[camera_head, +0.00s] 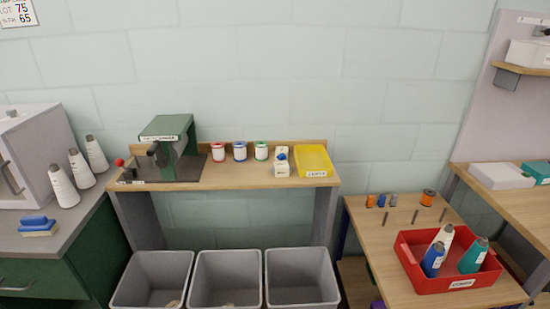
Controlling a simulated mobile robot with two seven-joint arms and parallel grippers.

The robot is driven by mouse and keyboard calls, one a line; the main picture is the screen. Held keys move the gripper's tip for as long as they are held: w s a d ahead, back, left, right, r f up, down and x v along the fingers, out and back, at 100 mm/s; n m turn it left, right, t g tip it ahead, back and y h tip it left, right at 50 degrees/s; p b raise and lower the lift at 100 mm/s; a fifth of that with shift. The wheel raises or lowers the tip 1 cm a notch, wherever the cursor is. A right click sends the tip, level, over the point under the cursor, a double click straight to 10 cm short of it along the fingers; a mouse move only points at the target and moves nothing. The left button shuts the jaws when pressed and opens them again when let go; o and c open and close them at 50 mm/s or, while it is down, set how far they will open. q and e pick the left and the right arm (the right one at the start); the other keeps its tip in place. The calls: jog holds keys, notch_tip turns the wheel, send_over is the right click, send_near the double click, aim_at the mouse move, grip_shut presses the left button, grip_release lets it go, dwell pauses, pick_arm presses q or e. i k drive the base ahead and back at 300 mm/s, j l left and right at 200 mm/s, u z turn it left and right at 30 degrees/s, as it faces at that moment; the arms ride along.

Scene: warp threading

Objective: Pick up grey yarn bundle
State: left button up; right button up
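A small grey cylinder (393,200) stands at the back of the low wooden table on the right, and it may be the grey yarn bundle; it is too small to tell for sure. Next to it on the left stand a small blue one (381,200) and a small orange one (370,201). A wider orange spool (428,197) stands farther right. Neither of my grippers is in view.
A red tray (407,262) holding several yarn cones is on the low table (375,240), near thin upright pegs (415,216). A wooden bench (235,176) bears a green machine (170,140), spools and a yellow bin (314,158). Grey bins (225,255) stand below.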

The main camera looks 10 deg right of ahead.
aim_at(281, 170)
jog(key=i+j, duration=0.2)
jog(key=i, duration=0.3)
jog(key=i+j+z, duration=0.1)
jog(key=i, duration=0.35)
jog(key=i+j, duration=0.35)
jog(key=i, duration=0.15)
